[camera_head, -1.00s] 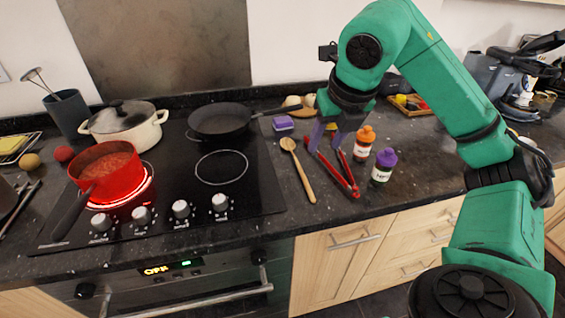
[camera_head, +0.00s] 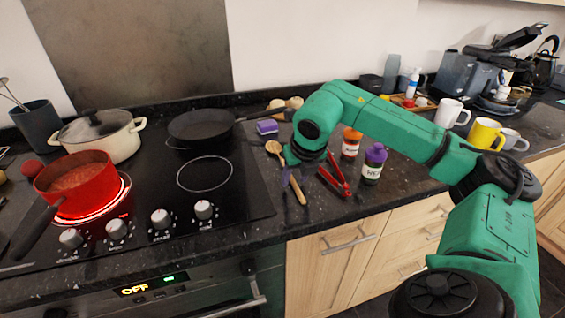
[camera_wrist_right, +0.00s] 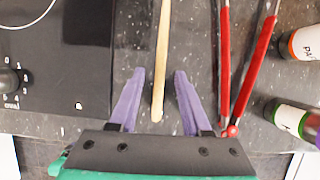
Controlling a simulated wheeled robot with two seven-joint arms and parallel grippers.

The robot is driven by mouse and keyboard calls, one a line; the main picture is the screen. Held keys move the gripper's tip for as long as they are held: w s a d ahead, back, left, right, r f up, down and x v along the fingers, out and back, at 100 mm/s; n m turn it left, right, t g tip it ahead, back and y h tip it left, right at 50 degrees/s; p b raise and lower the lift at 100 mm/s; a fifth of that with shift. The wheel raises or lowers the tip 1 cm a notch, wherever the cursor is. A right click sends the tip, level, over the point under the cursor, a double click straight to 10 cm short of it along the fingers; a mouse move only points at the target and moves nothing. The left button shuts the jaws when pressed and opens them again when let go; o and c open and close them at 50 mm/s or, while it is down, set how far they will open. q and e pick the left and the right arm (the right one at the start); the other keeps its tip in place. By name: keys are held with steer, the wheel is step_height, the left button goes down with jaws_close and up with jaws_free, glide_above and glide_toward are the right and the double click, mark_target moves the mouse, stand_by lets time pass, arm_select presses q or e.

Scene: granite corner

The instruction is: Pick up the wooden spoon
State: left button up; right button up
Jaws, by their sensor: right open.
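The wooden spoon (camera_head: 294,182) lies on the dark counter just right of the hob, its bowl toward the back and its handle toward the front edge. In the right wrist view its pale handle (camera_wrist_right: 160,62) runs down between my two purple fingers. My right gripper (camera_wrist_right: 158,72) is open and empty, with a finger on each side of the handle and a gap to both. In the head view my right gripper (camera_head: 288,178) is low over the spoon, and my arm partly covers the spoon. I cannot tell the exact height. My left gripper does not show.
Red-handled tongs (camera_head: 334,179) lie close to the right of the spoon. Orange-capped (camera_head: 351,147) and purple-capped (camera_head: 373,168) bottles stand beyond them. The hob's red pot (camera_head: 75,187) sits on a glowing ring.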

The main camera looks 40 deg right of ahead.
steer(key=shift+w+d+f, duration=0.1)
steer(key=shift+w+f, duration=0.05)
steer(key=shift+f, duration=0.3)
jaws_close()
steer(key=shift+r, duration=0.1)
